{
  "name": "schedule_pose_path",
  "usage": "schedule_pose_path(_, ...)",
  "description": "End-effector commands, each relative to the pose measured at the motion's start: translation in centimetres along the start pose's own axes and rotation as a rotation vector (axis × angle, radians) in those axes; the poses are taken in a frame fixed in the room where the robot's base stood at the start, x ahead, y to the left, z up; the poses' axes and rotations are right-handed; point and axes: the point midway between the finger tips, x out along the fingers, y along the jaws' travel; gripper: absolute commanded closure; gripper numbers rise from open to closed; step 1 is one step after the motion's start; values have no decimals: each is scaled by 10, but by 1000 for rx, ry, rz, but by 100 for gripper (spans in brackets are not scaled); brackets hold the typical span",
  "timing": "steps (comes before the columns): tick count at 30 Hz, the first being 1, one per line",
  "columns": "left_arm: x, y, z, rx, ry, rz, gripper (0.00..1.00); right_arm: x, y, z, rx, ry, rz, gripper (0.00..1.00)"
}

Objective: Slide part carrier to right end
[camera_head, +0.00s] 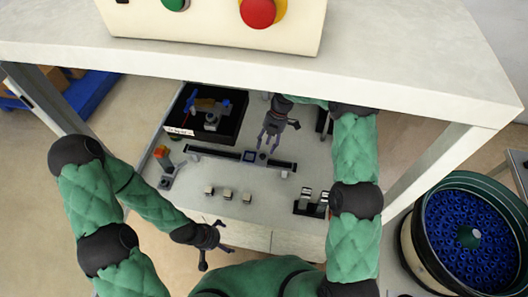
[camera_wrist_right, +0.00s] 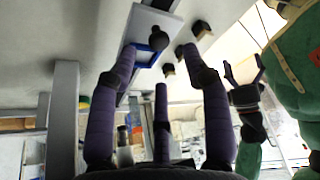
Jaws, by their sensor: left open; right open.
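The part carrier (camera_head: 249,156) is a small piece with a blue frame, around the middle of a long dark rail (camera_head: 212,152) on the worktable. In the right wrist view the carrier (camera_wrist_right: 148,58) shows its blue frame beside a dark round knob (camera_wrist_right: 158,38). My right gripper (camera_head: 268,149) is open and points down at the rail, close to the carrier. In its wrist view the open fingers (camera_wrist_right: 160,48) are to either side of the blue frame; I cannot tell whether they touch it. My left gripper (camera_head: 222,245) is open and empty, near the table's front edge.
A black tray (camera_head: 239,123) with parts stands at the back left. Several small blocks (camera_head: 227,194) stand in front of the rail. A dark fixture (camera_head: 311,204) is at the front right. A shelf (camera_head: 420,75) with a control box (camera_head: 212,24) overhangs the back.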

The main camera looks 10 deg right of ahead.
Motion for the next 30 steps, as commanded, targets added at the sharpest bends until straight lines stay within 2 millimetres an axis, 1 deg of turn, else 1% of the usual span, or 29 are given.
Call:
schedule_pose_path(1,2,0,0,0,0,0,0,10,0,0,0,1,-2,51)
schedule_pose_path(3,2,-1,0,0,0,0,0,20,-1,0,0,1,-2,51)
schedule_pose_path(9,4,-1,0,0,1,0,0,39,0,0,1,-1,0,51)
schedule_pose_path(13,4,-1,0,0,1,0,0,44,0,0,1,-2,1,51)
schedule_pose_path(20,4,-1,0,0,1,0,0,44,0,0,1,-1,1,51)
schedule_pose_path(21,4,-1,0,0,1,0,0,44,0,0,1,-1,1,54)
schedule_pose_path(23,4,-1,0,0,1,0,0,44,0,0,1,-1,1,71)
schedule_pose_path(24,4,-1,0,0,1,0,0,44,0,0,1,-1,1,83)
schedule_pose_path(26,4,-1,0,0,1,0,0,44,0,0,2,-1,1,99)
schedule_pose_path(30,4,-1,0,0,1,0,0,45,0,-1,2,0,-1,100)
